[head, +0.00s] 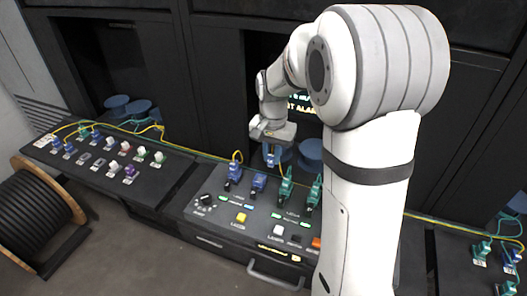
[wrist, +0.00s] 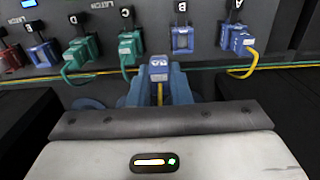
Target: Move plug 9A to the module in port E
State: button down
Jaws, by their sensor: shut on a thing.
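My gripper (wrist: 158,78) is shut on a small blue plug (wrist: 158,62) with a pale label, too small to read surely. A yellow cable hangs from the plug between the fingers. In the head view my gripper (head: 271,150) is above the back edge of the middle console. The plug is apart from the modules. In the wrist view, port B holds a blue module (wrist: 182,38) with no cable showing. Port A holds a blue module with a yellow-cabled plug (wrist: 238,40).
Green modules with green-cabled plugs stand at C (wrist: 130,48) and D (wrist: 78,52). A left console (head: 105,165) carries several coloured modules. A right console (head: 463,262) has more plugs. Yellow and green cables run along the back. A black cable reel (head: 38,212) stands at left.

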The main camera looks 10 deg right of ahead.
jog(key=shift+s+d+f, duration=0.6)
jog(key=shift+s+d, duration=1.45)
jog(key=shift+d, duration=0.95)
jog(key=shift+s+d+f, duration=0.65)
jog(key=shift+s+d, duration=1.35)
jog(key=shift+d, duration=1)
jog(key=shift+s+d+f, duration=0.6)
jog(key=shift+s+d, duration=1.45)
jog(key=shift+d, duration=0.95)
jog(key=shift+f, duration=1.35)
jog(key=shift+f, duration=0.6)
jog(key=c, duration=1.3)
grip_release()
jog(key=shift+o, duration=0.2)
jog(key=shift+r, duration=0.1)
